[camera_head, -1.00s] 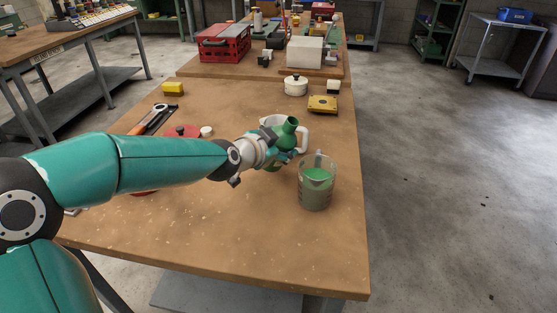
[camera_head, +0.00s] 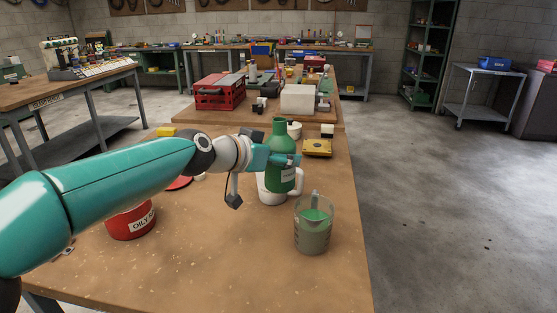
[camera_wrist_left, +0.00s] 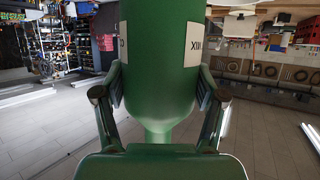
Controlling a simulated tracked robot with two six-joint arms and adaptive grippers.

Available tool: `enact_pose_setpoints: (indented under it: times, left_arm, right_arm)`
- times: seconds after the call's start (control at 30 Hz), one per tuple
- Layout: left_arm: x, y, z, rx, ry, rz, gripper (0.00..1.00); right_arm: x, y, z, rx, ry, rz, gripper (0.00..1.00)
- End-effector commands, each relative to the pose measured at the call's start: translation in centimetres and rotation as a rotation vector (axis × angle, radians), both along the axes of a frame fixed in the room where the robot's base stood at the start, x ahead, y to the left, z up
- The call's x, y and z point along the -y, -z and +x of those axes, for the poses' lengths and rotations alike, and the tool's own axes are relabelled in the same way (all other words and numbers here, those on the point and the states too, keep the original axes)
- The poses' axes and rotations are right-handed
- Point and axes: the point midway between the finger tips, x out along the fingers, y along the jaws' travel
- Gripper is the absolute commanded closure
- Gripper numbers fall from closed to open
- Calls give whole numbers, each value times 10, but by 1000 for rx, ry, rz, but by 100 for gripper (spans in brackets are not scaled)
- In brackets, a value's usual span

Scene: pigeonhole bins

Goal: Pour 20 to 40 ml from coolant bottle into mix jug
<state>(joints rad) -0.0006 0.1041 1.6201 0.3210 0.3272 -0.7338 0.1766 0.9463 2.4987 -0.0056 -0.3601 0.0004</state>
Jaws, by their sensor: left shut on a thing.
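The green coolant bottle (camera_head: 281,150) stands upright in my left gripper (camera_head: 290,161), which is shut around its body. In the left wrist view the bottle (camera_wrist_left: 160,60) fills the middle between the two fingers (camera_wrist_left: 160,98), with part of a pale label showing. The clear mix jug (camera_head: 313,232) stands on the table, nearer and a little to the right of the bottle. It holds green liquid; its scale is too small to read. The bottle's level cannot be seen. My right gripper is not in view.
A white jug (camera_head: 269,193) stands just behind and below the bottle, partly hidden by it. A red can (camera_head: 131,220) marked "OILY" stands at the left under my arm. A yellow device (camera_head: 317,148) lies farther back. The table's front is clear; its right edge (camera_head: 362,235) is near the mix jug.

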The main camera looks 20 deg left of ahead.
Motion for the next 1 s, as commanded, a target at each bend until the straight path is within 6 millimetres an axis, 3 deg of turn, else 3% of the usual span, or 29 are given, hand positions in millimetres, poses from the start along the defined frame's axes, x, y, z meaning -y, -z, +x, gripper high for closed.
enact_pose_setpoints:
  times: [0.6,1.0]
  left_arm:
    - [-56,-38,6,3,-5,1,79]
    - [-59,-40,6,3,-1,1,79]
  right_arm:
    - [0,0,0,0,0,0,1]
    - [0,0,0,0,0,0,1]
